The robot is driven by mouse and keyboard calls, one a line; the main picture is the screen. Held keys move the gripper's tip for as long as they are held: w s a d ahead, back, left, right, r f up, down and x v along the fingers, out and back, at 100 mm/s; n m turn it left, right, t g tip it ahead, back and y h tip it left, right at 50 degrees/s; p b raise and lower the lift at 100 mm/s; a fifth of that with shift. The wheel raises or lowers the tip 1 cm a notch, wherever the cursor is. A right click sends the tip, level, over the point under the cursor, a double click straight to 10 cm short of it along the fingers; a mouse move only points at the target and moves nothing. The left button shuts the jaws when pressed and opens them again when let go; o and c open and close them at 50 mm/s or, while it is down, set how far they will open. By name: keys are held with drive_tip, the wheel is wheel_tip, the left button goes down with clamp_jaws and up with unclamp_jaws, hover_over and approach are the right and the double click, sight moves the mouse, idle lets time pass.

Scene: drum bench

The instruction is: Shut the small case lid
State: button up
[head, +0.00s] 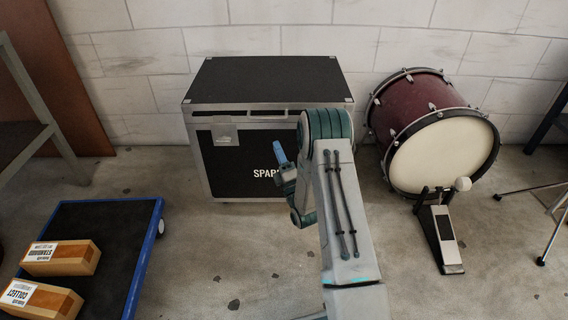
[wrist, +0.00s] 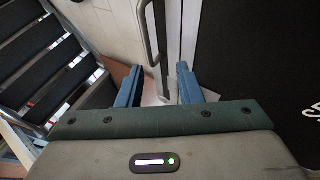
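The small case (head: 235,165) is black with silver edges and stands on the floor against the wall. Its black lid (head: 265,78) lies over the top, with narrow dark gaps showing under its front edge; I cannot tell whether it is fully down. A grey plate (head: 224,135) is on the upper left front. My gripper (head: 278,148) is in front of the case, with its blue fingers pointing up and left. In the wrist view my gripper (wrist: 158,80) has its fingers apart. A grey metal bar (wrist: 152,35) shows beyond and between them; contact is not visible. My arm hides the case's right front.
A bass drum (head: 430,130) with a pedal (head: 440,235) stands right of the case. A blue-edged cart (head: 105,225) carries two wooden boxes (head: 60,258) at lower left. A grey frame (head: 35,110) stands at far left. Floor between cart and case is clear.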

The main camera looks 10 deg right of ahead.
drive_tip(key=shift+b+v, duration=0.3)
drive_tip(key=shift+v, duration=1.75)
drive_tip(key=shift+s+r, duration=0.1)
drive_tip(key=shift+r, duration=0.15)
drive_tip(key=w+a+r+m+g+p, duration=0.1)
drive_tip(key=w+a+r+g+p, duration=0.15)
drive_tip(key=r+p, duration=0.45)
drive_tip(key=w+a+r+g+p, duration=0.1)
drive_tip(key=w+r+g+p, duration=0.2)
drive_tip(key=r, duration=0.5)
drive_tip(key=s+r+m+g+h+p, duration=0.2)
drive_tip(key=s+r+m+g+p, duration=0.1)
drive_tip(key=r+p, duration=0.4)
drive_tip(key=s+r+m+g+h+p, duration=0.1)
drive_tip(key=s+r+m+g+p, duration=0.15)
drive_tip(key=r+m+p, duration=0.4)
drive_tip(key=s+r+m+g+h+p, duration=0.2)
drive_tip(key=s+r+m+g+p, duration=0.7)
drive_tip(key=s+r+p, duration=1)
drive_tip(key=s+r+m, duration=0.2)
drive_tip(key=s+r, duration=0.2)
drive_tip(key=s, duration=0.2)
drive_tip(key=s+r+m, duration=0.2)
drive_tip(key=s+r, duration=0.3)
drive_tip(key=s, duration=0.2)
drive_tip(key=shift+d+g, duration=0.35)
drive_tip(key=shift+g, duration=0.05)
